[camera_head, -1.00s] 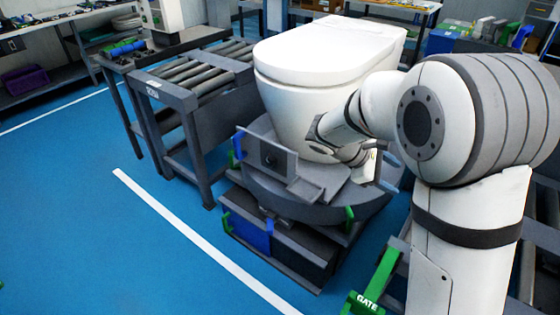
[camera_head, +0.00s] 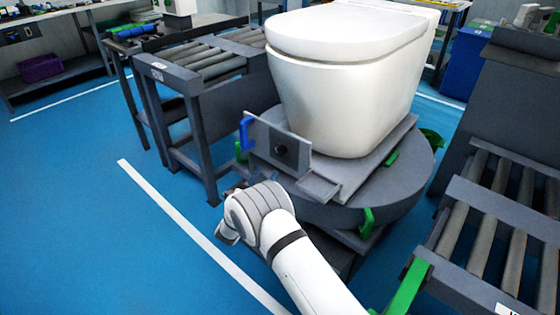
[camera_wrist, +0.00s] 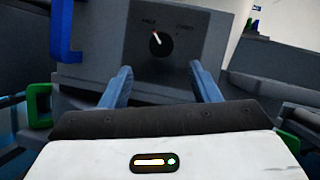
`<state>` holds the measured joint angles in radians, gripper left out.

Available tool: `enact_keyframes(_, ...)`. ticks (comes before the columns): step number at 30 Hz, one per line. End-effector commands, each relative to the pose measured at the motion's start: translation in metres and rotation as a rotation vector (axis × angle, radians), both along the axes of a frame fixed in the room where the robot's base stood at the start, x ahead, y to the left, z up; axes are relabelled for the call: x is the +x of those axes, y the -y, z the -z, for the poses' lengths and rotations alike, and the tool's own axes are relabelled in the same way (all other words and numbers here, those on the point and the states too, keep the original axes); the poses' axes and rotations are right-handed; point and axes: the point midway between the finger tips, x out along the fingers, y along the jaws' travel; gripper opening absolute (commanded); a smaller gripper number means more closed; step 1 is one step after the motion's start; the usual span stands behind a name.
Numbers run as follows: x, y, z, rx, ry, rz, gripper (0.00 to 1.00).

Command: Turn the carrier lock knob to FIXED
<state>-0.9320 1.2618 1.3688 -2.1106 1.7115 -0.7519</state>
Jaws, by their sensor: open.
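The carrier lock knob (camera_wrist: 157,42) is a dark round dial with a white pointer on a grey plate (camera_wrist: 190,50). Its pointer tilts to the upper left, towards the left one of two small labels that are too blurred to read surely. In the head view the knob (camera_head: 279,150) is a dark disc on the upright plate at the carrier's front. My gripper (camera_wrist: 163,84) is open and empty, its two blue-grey fingers spread below and to either side of the knob in the picture. They appear apart from it.
A white toilet (camera_head: 345,85) stands on the carrier turntable (camera_head: 400,195) behind the plate. A blue handle (camera_wrist: 62,30) is left of the plate, with a green clamp (camera_wrist: 38,105) below it. Roller conveyors flank the carrier at left (camera_head: 205,70) and right (camera_head: 500,215).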

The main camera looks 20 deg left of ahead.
Motion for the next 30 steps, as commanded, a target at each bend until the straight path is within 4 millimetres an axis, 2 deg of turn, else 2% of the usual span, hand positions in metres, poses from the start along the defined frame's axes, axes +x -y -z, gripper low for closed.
enact_keyframes(9,0.048,0.015,-0.019,0.002,0.002,0.01,0.56)
enact_keyframes(13,0.062,0.02,-0.024,0.003,0.0,0.012,0.56)
enact_keyframes(18,0.07,0.021,-0.027,0.001,-0.001,0.011,0.56)
enact_keyframes(25,0.07,0.022,-0.028,0.002,0.0,0.012,0.55)
enact_keyframes(30,0.071,0.022,-0.028,0.002,-0.001,0.012,0.41)
